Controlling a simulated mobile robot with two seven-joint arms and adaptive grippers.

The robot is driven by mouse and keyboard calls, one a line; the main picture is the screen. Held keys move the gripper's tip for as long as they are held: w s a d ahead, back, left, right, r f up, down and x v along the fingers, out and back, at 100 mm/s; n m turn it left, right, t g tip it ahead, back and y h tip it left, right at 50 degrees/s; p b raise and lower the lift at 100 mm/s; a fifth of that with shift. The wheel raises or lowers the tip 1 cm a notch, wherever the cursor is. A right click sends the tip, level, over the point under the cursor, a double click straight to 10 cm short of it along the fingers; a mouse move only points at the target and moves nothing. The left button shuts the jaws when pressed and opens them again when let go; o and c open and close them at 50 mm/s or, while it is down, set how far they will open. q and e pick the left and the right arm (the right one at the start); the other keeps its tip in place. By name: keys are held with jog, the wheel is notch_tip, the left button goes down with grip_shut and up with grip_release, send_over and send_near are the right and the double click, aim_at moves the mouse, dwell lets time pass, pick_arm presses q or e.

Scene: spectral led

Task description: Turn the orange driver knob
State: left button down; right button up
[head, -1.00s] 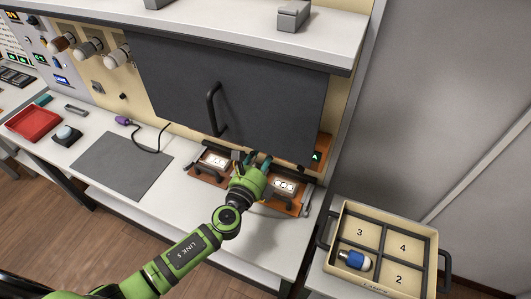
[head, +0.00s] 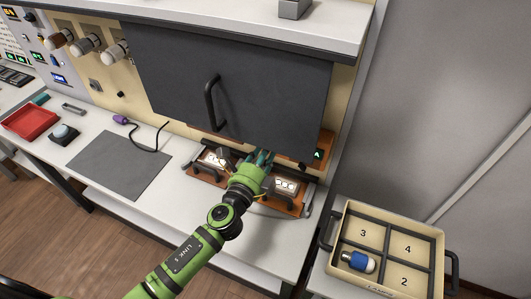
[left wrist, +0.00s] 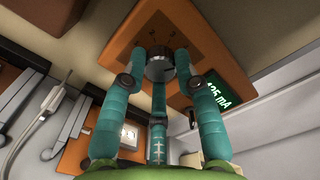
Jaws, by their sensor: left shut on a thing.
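The orange driver (left wrist: 125,50) is a box with a green display (left wrist: 222,103) whose text ends in "mA"; the first digits are hard to read. Its round metallic knob (left wrist: 160,67) sits between the teal fingers of my left gripper (left wrist: 160,75), which are closed around it in the left wrist view. In the head view my left gripper (head: 264,160) reaches under the lower edge of the dark panel. Only the driver's right part (head: 325,145) shows there; the knob is hidden. My right gripper is not in view.
The dark panel (head: 260,85) with a handle hangs just above the gripper. Two orange fixtures with lit white plates (head: 286,187) sit below on the bench. A divided tray (head: 335,232) with a blue-and-white bulb (head: 357,262) stands at right.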

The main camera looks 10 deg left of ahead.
pick_arm(q)
jog(key=shift+d+f+n, duration=0.1)
jog(key=shift+n, duration=0.8)
jog(key=c, duration=0.9)
grip_release()
jog(key=shift+c, duration=0.2)
jog(key=s+a, duration=0.2)
jog(key=s, duration=1)
jog(key=shift+a, duration=0.15)
jog(key=shift+w, duration=0.1)
